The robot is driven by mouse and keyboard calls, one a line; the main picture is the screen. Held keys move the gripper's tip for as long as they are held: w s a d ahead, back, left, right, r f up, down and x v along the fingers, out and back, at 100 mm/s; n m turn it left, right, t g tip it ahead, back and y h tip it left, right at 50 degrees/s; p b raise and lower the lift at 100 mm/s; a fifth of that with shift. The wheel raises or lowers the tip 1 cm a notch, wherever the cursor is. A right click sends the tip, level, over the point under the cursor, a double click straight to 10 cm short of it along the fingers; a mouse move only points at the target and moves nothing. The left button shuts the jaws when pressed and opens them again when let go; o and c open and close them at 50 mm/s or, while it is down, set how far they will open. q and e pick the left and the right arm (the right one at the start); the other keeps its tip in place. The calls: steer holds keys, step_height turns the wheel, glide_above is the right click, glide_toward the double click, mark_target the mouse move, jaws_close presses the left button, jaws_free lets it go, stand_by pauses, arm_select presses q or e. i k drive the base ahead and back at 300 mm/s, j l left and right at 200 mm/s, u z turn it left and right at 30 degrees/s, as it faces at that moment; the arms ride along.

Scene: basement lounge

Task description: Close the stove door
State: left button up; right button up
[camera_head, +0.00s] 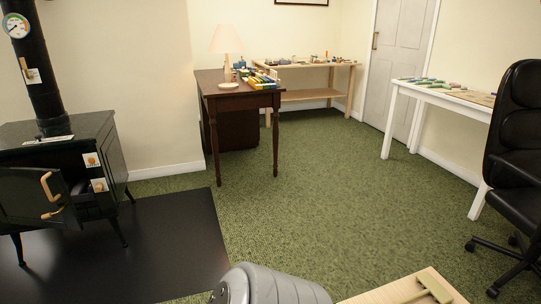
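The black stove (70,150) stands at the left of the head view on thin legs, with a dark pipe (42,75) rising from its top. Its dark stove door (20,193) is on the front at the lower left and carries a tan curved handle (48,186). The door looks swung out from the body, with a dark gap at its right side; I cannot tell how far. The picture edge cuts off its left part. Neither of my grippers shows in this view.
A black floor mat (140,255) lies under the stove. A brown desk (215,90) with a lamp (226,42) stands behind. A white table (440,98) and black chair (518,150) are at the right. A light wooden top (385,295) shows at the bottom. The green carpet (310,190) is clear in the middle.

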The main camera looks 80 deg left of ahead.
mark_target(26, 194)
steer(key=u, duration=4.4)
